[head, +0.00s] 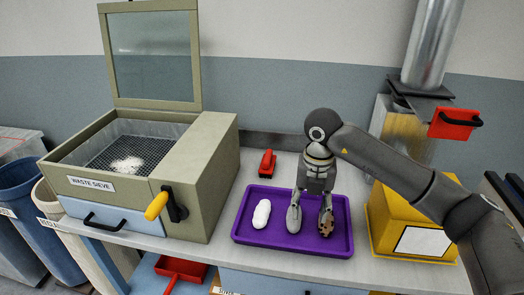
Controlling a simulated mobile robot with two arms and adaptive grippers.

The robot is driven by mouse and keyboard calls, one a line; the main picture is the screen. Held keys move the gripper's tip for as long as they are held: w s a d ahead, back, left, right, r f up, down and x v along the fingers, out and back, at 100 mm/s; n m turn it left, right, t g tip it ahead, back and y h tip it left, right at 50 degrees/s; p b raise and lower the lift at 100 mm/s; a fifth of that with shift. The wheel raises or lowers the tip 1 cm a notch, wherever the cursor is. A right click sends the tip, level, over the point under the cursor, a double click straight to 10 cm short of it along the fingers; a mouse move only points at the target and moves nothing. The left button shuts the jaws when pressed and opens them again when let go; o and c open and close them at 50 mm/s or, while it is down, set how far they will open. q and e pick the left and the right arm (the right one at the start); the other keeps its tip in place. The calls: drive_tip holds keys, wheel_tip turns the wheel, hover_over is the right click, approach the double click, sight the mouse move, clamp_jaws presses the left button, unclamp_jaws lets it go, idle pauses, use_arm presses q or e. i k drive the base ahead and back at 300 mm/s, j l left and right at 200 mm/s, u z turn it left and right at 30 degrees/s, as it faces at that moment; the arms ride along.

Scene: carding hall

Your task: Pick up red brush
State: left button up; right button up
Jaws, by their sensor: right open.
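A small red brush (267,163) lies on the grey tabletop, just behind the purple tray (240,237) and right of the waste sieve. My right gripper (310,222) is open, pointing down over the right half of the tray, to the right of and nearer than the brush. A brown speckled piece (326,223) shows at its right finger; I cannot tell whether they touch. My left gripper is not in view.
A white roll (261,213) lies in the tray's left half. The waste sieve (207,190), its lid raised, stands left with a yellow-handled crank (157,204). A yellow box (385,235) and a duct with a red slide (453,124) stand right. A red dustpan (180,271) lies below.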

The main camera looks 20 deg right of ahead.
sight(267, 165)
drive_tip(key=i, duration=1.25)
